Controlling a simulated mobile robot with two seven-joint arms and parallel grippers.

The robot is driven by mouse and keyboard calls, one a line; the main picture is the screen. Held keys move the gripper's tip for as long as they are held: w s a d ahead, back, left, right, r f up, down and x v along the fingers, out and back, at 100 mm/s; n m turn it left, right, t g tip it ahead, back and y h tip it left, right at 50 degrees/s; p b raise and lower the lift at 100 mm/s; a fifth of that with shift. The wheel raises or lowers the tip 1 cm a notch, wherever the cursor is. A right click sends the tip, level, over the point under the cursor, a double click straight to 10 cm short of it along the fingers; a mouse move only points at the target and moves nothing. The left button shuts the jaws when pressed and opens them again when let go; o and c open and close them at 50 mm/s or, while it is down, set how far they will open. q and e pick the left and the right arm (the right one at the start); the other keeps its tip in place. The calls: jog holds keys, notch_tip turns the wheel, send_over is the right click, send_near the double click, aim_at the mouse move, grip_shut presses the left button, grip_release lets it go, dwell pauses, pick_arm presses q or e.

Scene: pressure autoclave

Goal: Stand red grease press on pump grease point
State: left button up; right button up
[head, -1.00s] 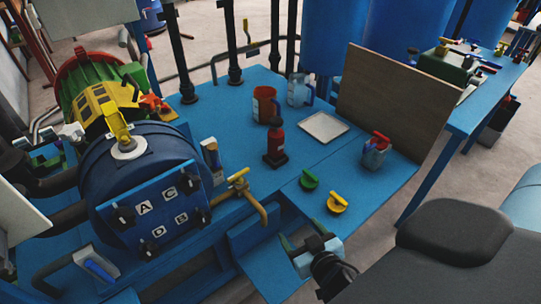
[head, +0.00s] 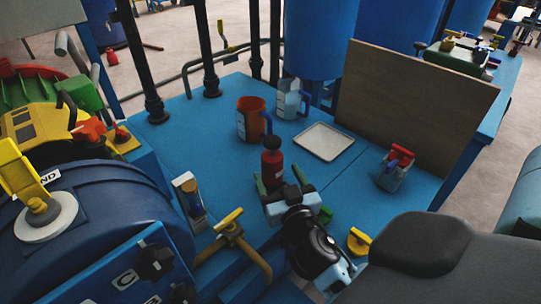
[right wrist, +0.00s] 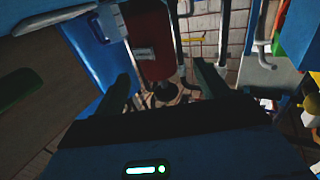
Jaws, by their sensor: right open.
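The red grease press (head: 272,158) stands upright on the blue bench in the head view, with a black cap and its lower part hidden. My right gripper (head: 280,181) is open directly in front of it, its green fingers around the press's lower part in this view; contact cannot be told. In the right wrist view the open fingers (right wrist: 163,86) show, with a dark red body beyond that I cannot identify for sure. The green, yellow and red pump-like machine (head: 35,125) is at the left; I cannot tell which part is the grease point. My left gripper is not in view.
An orange-brown mug (head: 250,122) and a clear jug (head: 288,101) stand behind the press. A white tray (head: 323,141), a red-topped bottle (head: 395,168) and a wooden board (head: 415,105) are to the right. A yellow-handled valve (head: 230,235) and blue vessel (head: 85,220) stand front left.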

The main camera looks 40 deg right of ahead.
aim_at(270, 157)
jog(key=shift+f+x, duration=0.2)
jog(key=shift+x, duration=3.65)
jog(key=shift+s+d, duration=0.1)
jog(key=c, duration=1.4)
